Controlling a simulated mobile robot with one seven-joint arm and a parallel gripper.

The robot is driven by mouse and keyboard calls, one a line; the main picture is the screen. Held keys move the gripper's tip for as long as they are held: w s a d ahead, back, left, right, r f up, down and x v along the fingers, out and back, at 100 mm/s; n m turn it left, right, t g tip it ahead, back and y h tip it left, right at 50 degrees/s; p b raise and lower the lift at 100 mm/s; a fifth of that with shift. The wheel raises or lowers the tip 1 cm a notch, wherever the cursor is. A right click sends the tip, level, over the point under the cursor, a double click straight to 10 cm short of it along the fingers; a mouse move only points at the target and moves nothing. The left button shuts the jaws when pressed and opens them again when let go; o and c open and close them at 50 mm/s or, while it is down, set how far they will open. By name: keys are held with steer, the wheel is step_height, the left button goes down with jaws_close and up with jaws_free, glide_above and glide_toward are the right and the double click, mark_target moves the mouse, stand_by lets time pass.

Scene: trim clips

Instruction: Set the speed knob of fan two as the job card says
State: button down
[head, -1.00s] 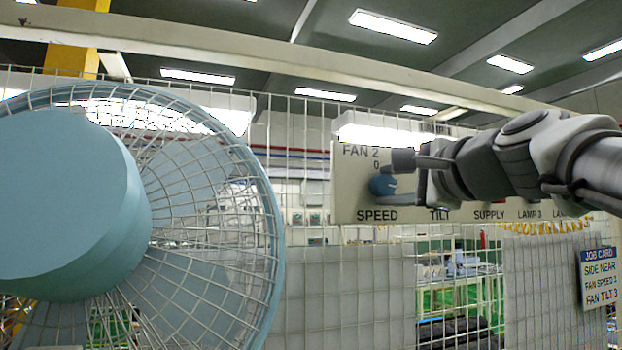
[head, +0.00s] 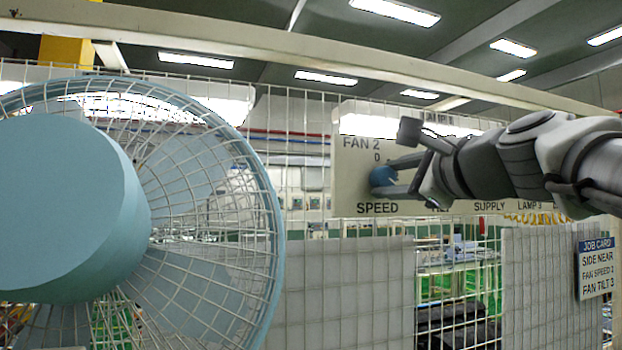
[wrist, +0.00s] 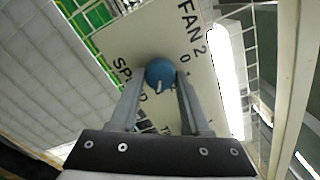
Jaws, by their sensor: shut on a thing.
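The blue speed knob (head: 381,176) is on the pale panel (head: 346,190), between the labels FAN 2 and SPEED. My gripper (head: 388,173) reaches in from the right, its fingers on either side of the knob. In the wrist view the knob (wrist: 160,70) sits between the fingertips of my gripper (wrist: 159,80), which is shut on it. A white mark on the knob points towards the bottom of the wrist view. The fingers hide part of the scale; a 0 shows. The job card (head: 596,268) reads SIDE NEAR, FAN SPEED 2, FAN TILT 3.
A large blue fan (head: 70,200) with a wire guard fills the left. The panel hangs on a wire mesh fence, with TILT, SUPPLY and LAMP labels to the right, partly behind my arm. Grey sheets (head: 345,290) cover the lower mesh.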

steer(key=shift+c, duration=1.9)
jaws_free()
steer(key=b+v, duration=0.3)
steer(key=v, duration=1.4)
steer(key=shift+s, duration=0.2)
